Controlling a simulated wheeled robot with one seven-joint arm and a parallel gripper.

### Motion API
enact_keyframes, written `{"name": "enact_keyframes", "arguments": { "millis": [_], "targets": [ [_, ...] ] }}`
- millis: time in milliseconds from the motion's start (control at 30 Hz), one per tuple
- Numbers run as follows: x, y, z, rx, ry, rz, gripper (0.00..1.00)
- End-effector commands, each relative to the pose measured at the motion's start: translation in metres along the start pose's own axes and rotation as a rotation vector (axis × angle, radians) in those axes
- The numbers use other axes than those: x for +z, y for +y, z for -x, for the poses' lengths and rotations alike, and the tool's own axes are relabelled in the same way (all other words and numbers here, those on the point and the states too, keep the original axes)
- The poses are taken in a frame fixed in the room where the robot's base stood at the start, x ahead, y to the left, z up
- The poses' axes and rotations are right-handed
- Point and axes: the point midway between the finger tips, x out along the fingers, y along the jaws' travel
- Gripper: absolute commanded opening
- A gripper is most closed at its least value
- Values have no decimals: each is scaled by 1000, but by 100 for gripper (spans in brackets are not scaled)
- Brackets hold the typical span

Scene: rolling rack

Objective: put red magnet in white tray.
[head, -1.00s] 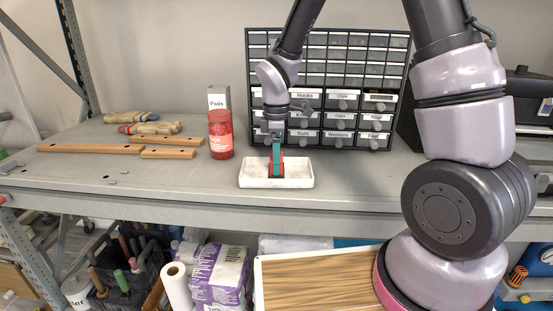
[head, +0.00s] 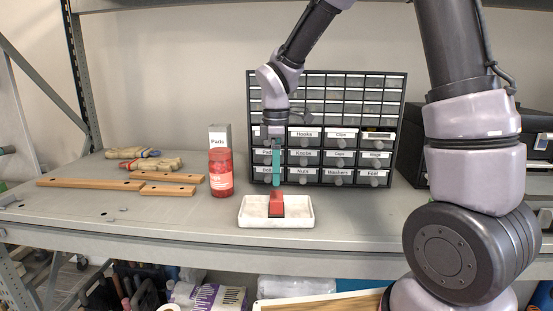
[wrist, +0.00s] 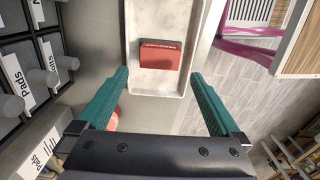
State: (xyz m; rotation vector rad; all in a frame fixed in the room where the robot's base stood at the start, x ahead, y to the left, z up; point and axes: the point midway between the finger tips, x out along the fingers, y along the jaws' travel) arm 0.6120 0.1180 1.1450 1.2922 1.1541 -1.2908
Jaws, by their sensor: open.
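The red magnet (head: 276,203) sits inside the white tray (head: 247,214) on the shelf top. In the wrist view the red magnet (wrist: 160,54) lies on the floor of the white tray (wrist: 143,86), apart from its walls. My gripper (head: 276,186) is above the magnet in the head view, its fingers pointing down. In the wrist view my gripper (wrist: 158,85) has its teal fingers spread wide with nothing between them, so it is open and empty.
A drawer cabinet (head: 326,147) stands close behind the tray. A red jar (head: 221,175) and a Pads box (head: 219,133) stand to the left, with wooden strips (head: 102,185) farther left.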

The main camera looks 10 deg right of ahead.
Motion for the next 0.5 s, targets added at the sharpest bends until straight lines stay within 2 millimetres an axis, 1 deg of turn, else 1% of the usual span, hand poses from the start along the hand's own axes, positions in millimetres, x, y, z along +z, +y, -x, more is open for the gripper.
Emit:
{"name": "enact_keyframes", "arguments": {
  "millis": [33, 133, 233, 367, 467, 500],
  "targets": [
    [0, 0, 9, 3, 2, 0, 100],
    [0, 0, 23, 2, 0, 0, 100],
    [0, 0, 30, 0, -1, 1, 100],
    [1, 0, 35, 1, 0, -3, 100],
    [9, -1, 44, 17, 13, -60, 100],
    [16, -2, 52, 31, 25, -110, 100]
  ]
}}
